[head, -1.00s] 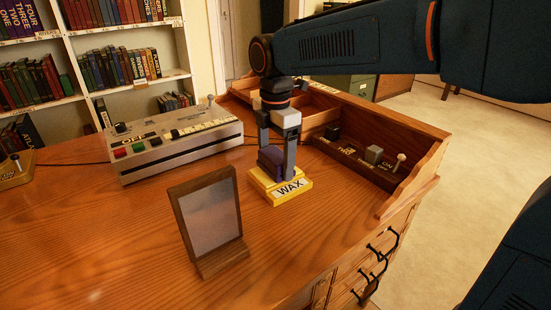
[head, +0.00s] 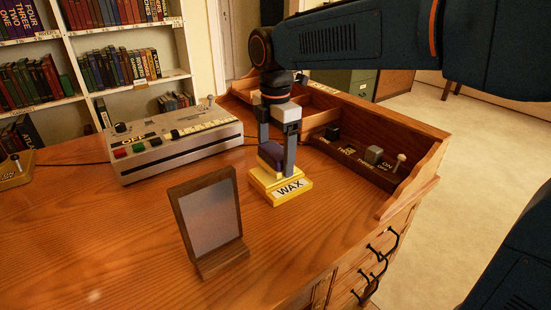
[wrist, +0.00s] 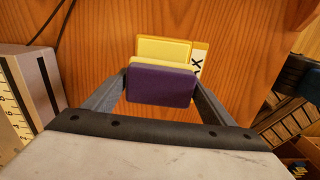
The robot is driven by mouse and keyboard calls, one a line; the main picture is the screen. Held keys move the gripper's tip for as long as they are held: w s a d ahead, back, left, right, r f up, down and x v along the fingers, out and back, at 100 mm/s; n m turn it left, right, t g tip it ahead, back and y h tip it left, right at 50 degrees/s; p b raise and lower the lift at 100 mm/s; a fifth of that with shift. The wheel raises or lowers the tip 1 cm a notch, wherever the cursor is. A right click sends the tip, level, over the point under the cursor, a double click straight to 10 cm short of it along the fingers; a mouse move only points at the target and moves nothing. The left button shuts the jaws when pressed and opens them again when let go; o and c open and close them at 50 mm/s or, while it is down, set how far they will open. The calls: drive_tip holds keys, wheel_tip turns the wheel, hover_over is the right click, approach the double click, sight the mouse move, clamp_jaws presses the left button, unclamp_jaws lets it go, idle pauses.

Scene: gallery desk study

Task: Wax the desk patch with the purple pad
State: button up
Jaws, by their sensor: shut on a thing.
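The purple pad (head: 270,155) is between the fingers of my gripper (head: 276,168), which is shut on it. It also shows in the wrist view (wrist: 160,86), with a pale yellow layer along its edge. The pad is just above the yellow wax block (head: 264,186), which has a white WAX label (head: 291,188) and lies on the wooden desk (head: 130,240). I cannot tell whether pad and block still touch. A faint pale spot (head: 95,295) shows at the front left of the desk; I cannot tell whether it is the patch or a reflection.
A framed panel (head: 208,222) stands upright in front of the wax block. A grey switch box (head: 180,145) is behind to the left. The front left of the desk is clear.

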sight(276, 150)
drive_tip(key=shift+r, duration=2.85)
